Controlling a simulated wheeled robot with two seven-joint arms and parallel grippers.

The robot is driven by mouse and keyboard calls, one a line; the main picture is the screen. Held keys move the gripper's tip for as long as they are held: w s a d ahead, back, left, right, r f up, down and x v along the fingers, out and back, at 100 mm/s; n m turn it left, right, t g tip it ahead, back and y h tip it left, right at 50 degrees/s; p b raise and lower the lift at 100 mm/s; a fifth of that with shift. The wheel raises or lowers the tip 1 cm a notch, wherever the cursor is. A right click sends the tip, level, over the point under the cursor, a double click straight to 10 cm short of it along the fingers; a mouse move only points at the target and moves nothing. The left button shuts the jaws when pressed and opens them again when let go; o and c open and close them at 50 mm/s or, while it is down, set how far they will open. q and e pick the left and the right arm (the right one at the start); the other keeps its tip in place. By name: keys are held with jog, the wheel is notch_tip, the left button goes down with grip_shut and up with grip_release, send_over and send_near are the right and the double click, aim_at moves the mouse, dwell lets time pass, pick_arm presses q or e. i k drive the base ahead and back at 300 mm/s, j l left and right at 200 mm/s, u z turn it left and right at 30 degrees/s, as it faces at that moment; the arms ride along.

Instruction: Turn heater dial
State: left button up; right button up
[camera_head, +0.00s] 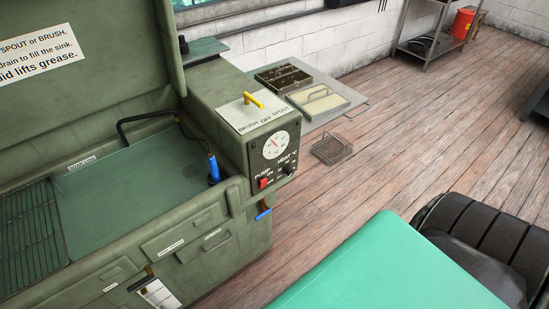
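The green parts washer has a control box (230,120) at its right end. On the box's front panel, a small black heater dial (288,169) sits beside the "HEAT °C" marking; its pointer setting is too small to read. A round white gauge (276,145) is above it. A red pump switch (263,183) is to the dial's lower left. Neither of my grippers shows in the head view, and nothing visible touches the dial.
The washer's lid stands open over its sink (130,185). A yellow lever (253,100) is on the box top, and a blue-tipped lever (263,214) sticks out below the panel. A wire basket (332,149) is on the wooden floor.

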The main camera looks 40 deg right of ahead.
aim_at(288, 170)
jog(key=z, duration=1.35)
